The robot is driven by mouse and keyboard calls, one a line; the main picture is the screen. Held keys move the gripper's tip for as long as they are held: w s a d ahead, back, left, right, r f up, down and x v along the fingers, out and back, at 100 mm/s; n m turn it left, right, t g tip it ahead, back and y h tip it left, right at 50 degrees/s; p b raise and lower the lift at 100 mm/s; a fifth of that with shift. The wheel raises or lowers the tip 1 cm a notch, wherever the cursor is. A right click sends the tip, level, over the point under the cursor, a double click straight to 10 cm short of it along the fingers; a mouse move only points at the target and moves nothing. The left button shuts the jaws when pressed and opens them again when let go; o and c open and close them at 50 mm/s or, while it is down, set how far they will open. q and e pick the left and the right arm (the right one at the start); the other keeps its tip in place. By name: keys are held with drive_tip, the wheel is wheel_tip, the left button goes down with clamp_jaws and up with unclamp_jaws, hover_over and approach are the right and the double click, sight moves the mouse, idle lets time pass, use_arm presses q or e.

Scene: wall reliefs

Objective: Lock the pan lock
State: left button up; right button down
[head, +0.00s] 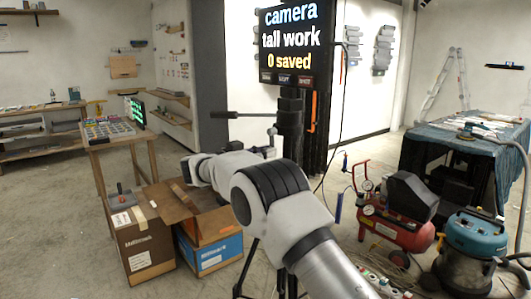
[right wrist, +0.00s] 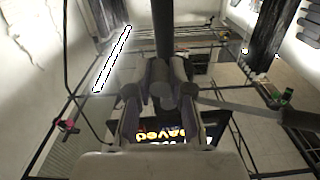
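The camera stand (head: 290,125) is a black tripod column under a lit screen (head: 289,40). A dark pan handle (head: 240,114) sticks out to the left from its head. In the right wrist view, which is upside down, the handle (right wrist: 245,107) runs to the right. My right gripper (head: 274,144) reaches the stand at head height, partly hidden by its own wrist. In the right wrist view its fingers (right wrist: 168,78) lie either side of a small grey knob-like part (right wrist: 162,88), likely the pan lock. Whether they grip it is unclear. My left gripper is out of view.
A red compressor (head: 395,226) and a blue vacuum (head: 473,250) stand on the floor to the right. Cardboard boxes (head: 143,243) and a wooden table (head: 110,132) are on the left. A cable (head: 338,125) hangs beside the stand. Open floor lies behind it.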

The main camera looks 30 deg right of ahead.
drive_tip(key=shift+w+r+m+p, duration=0.3)
drive_tip(key=shift+m+p, duration=0.2)
drive_tip(key=shift+p, duration=0.45)
drive_tip(key=shift+w+f+m, duration=0.1)
drive_tip(key=shift+m, duration=0.3)
drive_tip(key=shift+f, duration=0.15)
drive_tip(key=c, duration=1.1)
unclamp_jaws()
drive_tip(key=shift+o, duration=0.2)
drive_tip(key=shift+d, duration=0.1)
drive_tip(key=a, duration=1.2)
drive_tip(key=shift+s, duration=0.45)
